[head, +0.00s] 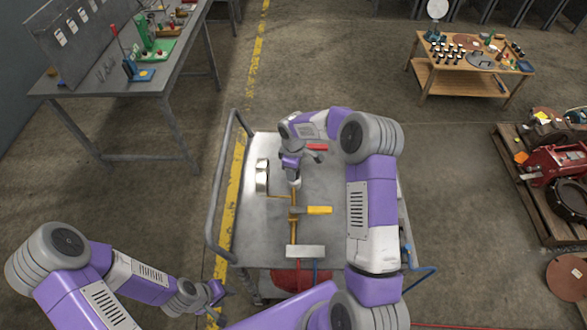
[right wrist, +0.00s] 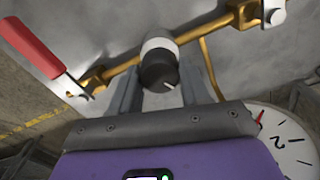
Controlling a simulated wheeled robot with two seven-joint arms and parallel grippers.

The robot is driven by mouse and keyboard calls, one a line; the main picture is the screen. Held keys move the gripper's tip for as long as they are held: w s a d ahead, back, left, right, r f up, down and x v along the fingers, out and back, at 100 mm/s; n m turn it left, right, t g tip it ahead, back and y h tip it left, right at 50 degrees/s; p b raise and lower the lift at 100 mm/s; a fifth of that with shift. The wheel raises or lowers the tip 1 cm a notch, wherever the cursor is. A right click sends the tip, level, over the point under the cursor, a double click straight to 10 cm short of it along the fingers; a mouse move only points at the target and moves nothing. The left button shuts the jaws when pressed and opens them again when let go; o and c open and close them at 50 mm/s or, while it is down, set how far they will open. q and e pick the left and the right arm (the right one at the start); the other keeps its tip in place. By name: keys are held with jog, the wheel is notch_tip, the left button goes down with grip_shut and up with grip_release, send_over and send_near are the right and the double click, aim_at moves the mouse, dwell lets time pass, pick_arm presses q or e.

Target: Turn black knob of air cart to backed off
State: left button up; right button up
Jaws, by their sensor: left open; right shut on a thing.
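The air cart (head: 262,232) stands in front of me with a grey metal top and a brass pipe (head: 293,230) along it. In the right wrist view the black knob (right wrist: 158,70) sits below a white collar on the brass pipe (right wrist: 212,37). A white mark on the knob points toward the lower right of the picture. My right gripper (head: 295,178) is shut on the knob, one finger on each side; it also shows in the right wrist view (right wrist: 160,88). In the head view the knob is hidden. My left gripper (head: 217,291) is open and empty beside the cart's near left corner.
A white dial (right wrist: 287,142) is close to my right gripper. A grey bench (head: 110,83), a wooden table (head: 455,83) and a loaded pallet (head: 540,205) stand apart.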

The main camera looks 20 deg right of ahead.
jog(key=n, duration=0.3)
jog(key=shift+n, duration=0.4)
jog(key=n+p, duration=0.1)
jog(key=n, duration=0.2)
jog(key=shift+n, duration=0.3)
jog(key=n, duration=0.3)
jog(key=shift+n, duration=0.3)
jog(key=n+p, duration=0.1)
jog(key=n, duration=0.3)
jog(key=n+p, duration=0.1)
jog(key=n, duration=0.4)
jog(key=shift+s, duration=0.1)
jog(key=n+p, duration=0.1)
jog(key=n, duration=0.3)
jog(key=shift+n, duration=0.3)
jog(key=n+p, duration=0.1)
jog(key=n, duration=0.1)
jog(key=shift+n, duration=0.3)
jog(key=shift+n+p, duration=0.7)
jog(key=shift+n, duration=0.7)
